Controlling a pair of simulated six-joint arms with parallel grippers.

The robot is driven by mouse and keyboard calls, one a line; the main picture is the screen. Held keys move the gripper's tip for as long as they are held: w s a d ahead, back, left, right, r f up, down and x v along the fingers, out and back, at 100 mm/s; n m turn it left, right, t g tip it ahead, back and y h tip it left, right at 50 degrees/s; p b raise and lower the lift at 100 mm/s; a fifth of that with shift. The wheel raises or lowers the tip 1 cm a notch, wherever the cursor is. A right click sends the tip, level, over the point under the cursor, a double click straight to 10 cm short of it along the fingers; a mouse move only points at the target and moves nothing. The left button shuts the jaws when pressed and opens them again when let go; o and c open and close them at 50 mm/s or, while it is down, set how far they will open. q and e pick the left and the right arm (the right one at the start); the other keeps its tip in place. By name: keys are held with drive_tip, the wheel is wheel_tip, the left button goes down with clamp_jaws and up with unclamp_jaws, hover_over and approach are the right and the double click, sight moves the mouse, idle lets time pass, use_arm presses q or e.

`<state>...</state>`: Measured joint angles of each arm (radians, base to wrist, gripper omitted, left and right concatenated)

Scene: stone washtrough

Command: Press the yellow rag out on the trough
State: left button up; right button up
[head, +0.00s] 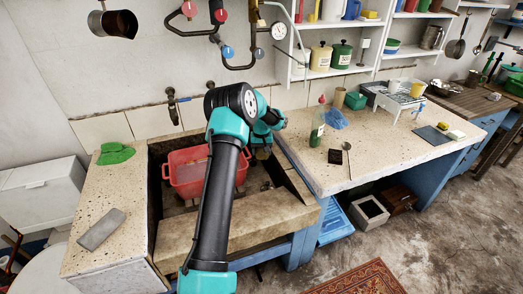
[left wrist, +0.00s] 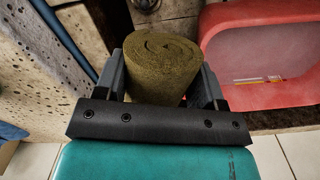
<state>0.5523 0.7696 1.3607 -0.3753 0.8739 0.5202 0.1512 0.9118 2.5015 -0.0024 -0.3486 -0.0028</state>
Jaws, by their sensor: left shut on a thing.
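My left gripper (left wrist: 160,84) is shut on the yellow rag (left wrist: 160,62), an olive-yellow roll with its spiral end facing the left wrist camera. In the head view my left arm reaches over the stone trough (head: 262,218), and the gripper is mostly hidden behind the arm near the trough's right inner side. A bit of the rag (head: 262,153) seems to show there, small and partly covered. Whether the rag touches the trough cannot be told. My right gripper is in neither view.
A red basin (head: 184,172) stands in the trough, left of my arm; it is close beside the rag in the wrist view. A green cloth (head: 115,153) and a grey block (head: 101,229) lie on the left ledge. A bottle (head: 317,127) stands on the right counter.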

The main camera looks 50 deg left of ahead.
sight(266, 209)
use_arm(q)
drive_tip(key=s+d+f+n+g+h, duration=0.1)
drive_tip(key=s+d+f+n+h, duration=0.2)
drive_tip(key=s+d, duration=0.7)
wheel_tip(266, 209, down, 2)
drive_tip(key=shift+s+d+n+g+h, duration=0.15)
drive_tip(key=shift+d+n+g+h, duration=0.35)
drive_tip(key=shift+d, duration=0.4)
drive_tip(key=shift+x, duration=3.25)
drive_tip(key=shift+d+f, duration=0.3)
drive_tip(key=shift+f, duration=0.25)
drive_tip(key=shift+s+d+f, duration=0.25)
drive_tip(key=shift+f, duration=0.15)
drive_tip(key=shift+r, duration=0.1)
drive_tip(key=v, duration=0.7)
drive_tip(key=shift+a, duration=0.25)
idle(0.4)
drive_tip(key=shift+w, duration=0.1)
